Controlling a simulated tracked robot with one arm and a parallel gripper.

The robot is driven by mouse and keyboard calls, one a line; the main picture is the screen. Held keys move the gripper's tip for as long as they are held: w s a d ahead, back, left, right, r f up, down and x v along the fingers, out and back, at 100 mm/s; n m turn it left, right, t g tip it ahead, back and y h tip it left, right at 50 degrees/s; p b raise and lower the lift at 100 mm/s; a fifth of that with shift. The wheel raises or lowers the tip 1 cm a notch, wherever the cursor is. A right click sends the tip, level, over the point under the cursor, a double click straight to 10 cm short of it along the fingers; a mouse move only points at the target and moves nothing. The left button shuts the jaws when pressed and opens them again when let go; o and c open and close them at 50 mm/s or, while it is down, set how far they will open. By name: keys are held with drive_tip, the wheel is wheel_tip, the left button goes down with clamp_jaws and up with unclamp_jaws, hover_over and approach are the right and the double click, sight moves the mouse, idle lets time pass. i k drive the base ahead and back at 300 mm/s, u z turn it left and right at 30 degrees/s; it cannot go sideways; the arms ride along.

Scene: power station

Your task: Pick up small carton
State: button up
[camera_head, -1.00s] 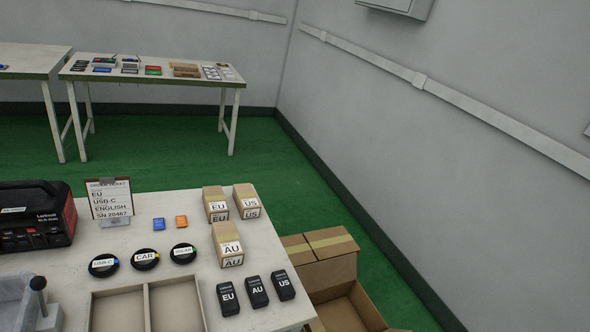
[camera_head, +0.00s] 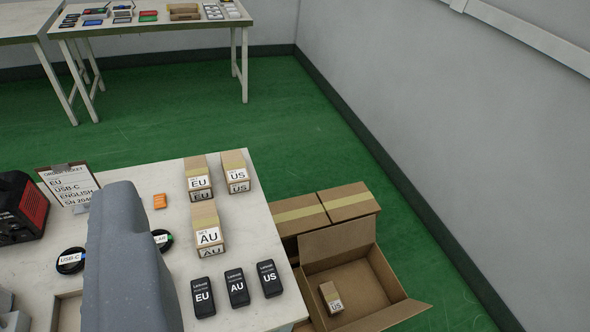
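Three small cardboard cartons with white labels stand on the white table: the EU carton (camera_head: 199,181) at the back, the US carton (camera_head: 236,173) to its right and the AU carton (camera_head: 208,230) nearer. Another small carton labelled US (camera_head: 331,297) lies inside the open cardboard box (camera_head: 375,306) beyond the table's right edge. A large grey part, probably of my arm, rises at lower left and hides part of the table. My gripper's fingers do not show.
Three black EU, AU and US adapters (camera_head: 237,287) lie near the table's right edge (camera_head: 262,222). Closed boxes (camera_head: 349,202) stand behind the open box. Green floor is clear behind.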

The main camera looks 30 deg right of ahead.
sight(238, 179)
drive_tip(key=z, duration=0.7)
drive_tip(key=i, duration=1)
drive_tip(key=u, duration=0.05)
